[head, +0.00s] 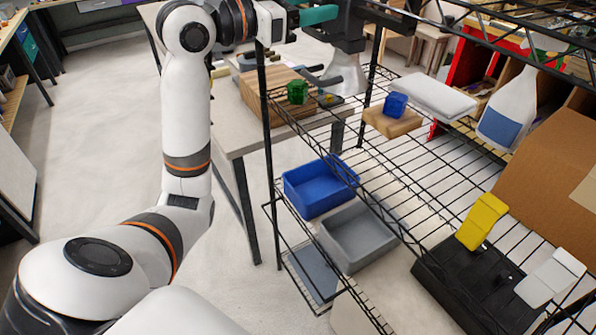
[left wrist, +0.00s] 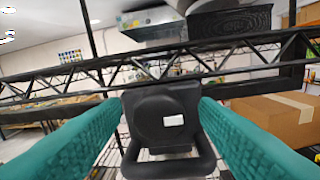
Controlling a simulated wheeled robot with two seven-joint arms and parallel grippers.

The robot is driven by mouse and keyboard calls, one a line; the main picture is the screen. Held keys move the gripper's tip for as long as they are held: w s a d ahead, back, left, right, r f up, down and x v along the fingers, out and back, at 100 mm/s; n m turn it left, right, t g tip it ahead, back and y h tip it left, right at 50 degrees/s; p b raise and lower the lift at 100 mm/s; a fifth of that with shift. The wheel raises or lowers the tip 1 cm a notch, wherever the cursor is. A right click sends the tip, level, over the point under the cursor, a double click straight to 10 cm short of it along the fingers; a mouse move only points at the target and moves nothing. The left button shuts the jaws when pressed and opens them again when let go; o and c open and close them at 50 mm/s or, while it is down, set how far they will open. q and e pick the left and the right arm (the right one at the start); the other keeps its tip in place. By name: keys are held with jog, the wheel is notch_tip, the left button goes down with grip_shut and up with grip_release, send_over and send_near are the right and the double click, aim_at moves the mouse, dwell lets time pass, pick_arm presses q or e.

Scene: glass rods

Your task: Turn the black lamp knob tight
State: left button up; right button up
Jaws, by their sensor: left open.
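In the left wrist view, a black round knob (left wrist: 172,118) with a small white patch sits on a black block, with a black loop below it. My left gripper (left wrist: 162,108) is open. Its two teal fingers stand on either side of the black block, and I cannot tell whether they touch it. In the head view, my left arm reaches up to the top edge, where a teal finger of my left gripper (head: 318,14) shows beside a dark post-like fixture (head: 343,36). The knob cannot be made out there. My right gripper is not in view.
A black wire rack (head: 405,165) fills the right. It carries a blue block (head: 396,105) on a wooden board and a white bottle (head: 510,105). A blue bin (head: 320,190) and a grey bin (head: 358,238) sit lower. Floor at left is clear. A cardboard box (left wrist: 285,120) stands behind the right finger.

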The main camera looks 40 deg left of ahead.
pick_arm(q)
jog(key=b+v, duration=0.5)
jog(key=v, duration=0.6)
jog(key=w+d+f+n+g+y, duration=0.1)
jog(key=d+f+g, duration=0.1)
jog(key=f, duration=0.8)
jog(key=w+d+f+n+g+y, duration=0.1)
jog(key=w+f+g, duration=0.1)
jog(key=f, duration=0.9)
jog(key=w+d+f+g+y, duration=0.2)
jog(key=f, duration=0.8)
jog(key=shift+d+f+n+g+p, duration=0.3)
jog(key=shift+d+n+p, duration=0.05)
jog(key=shift+n, duration=0.05)
